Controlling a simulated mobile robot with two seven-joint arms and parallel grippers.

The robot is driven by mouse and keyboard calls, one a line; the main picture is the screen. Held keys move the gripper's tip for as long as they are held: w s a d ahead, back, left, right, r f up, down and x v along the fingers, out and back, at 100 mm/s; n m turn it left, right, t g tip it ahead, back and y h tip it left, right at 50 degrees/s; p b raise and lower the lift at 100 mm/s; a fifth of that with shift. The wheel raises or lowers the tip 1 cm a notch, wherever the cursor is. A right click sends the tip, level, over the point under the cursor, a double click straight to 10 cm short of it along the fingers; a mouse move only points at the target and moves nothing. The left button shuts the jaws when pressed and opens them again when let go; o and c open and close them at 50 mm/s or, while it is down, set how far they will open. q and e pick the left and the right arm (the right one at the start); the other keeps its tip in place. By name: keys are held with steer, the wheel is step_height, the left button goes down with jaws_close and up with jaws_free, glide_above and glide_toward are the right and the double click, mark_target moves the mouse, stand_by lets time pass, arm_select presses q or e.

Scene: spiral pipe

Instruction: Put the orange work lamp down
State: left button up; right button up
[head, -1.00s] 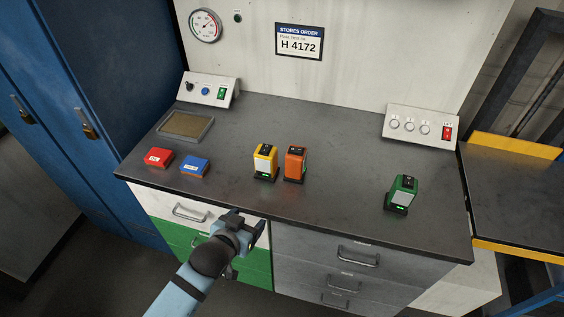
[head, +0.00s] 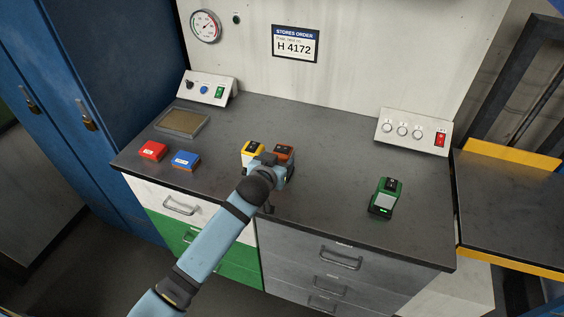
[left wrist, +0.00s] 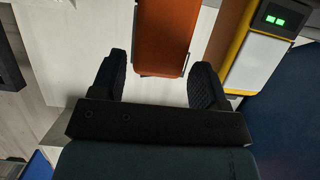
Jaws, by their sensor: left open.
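The orange work lamp (head: 284,152) stands on the dark bench top (head: 320,155), just right of the yellow work lamp (head: 251,149). My left gripper (head: 275,163) is in front of the orange lamp in the head view and hides its lower part. In the left wrist view the orange lamp (left wrist: 165,35) shows between the two spread fingers (left wrist: 158,72), with visible gaps on both sides. The yellow lamp (left wrist: 262,55) is at the right there, with a lit green display. My left gripper is open and holds nothing. My right gripper is not in view.
A red box (head: 152,151), a blue box (head: 185,161) and a shallow tray (head: 205,124) are at the left. Switch panels (head: 412,132) stand at the back. The bench between the orange and green lamps is clear.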

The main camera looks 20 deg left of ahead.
mark_target(282, 154)
arm_select(q)
steer(key=x, duration=0.4)
steer(key=shift+w+r, duration=0.15)
steer(key=shift+w, duration=0.25)
steer(key=shift+s, duration=0.1)
steer(key=shift+c, duration=0.2)
steer(key=c, duration=0.7)
steer(key=shift+c, duration=0.6)
steer(key=shift+r, duration=0.15)
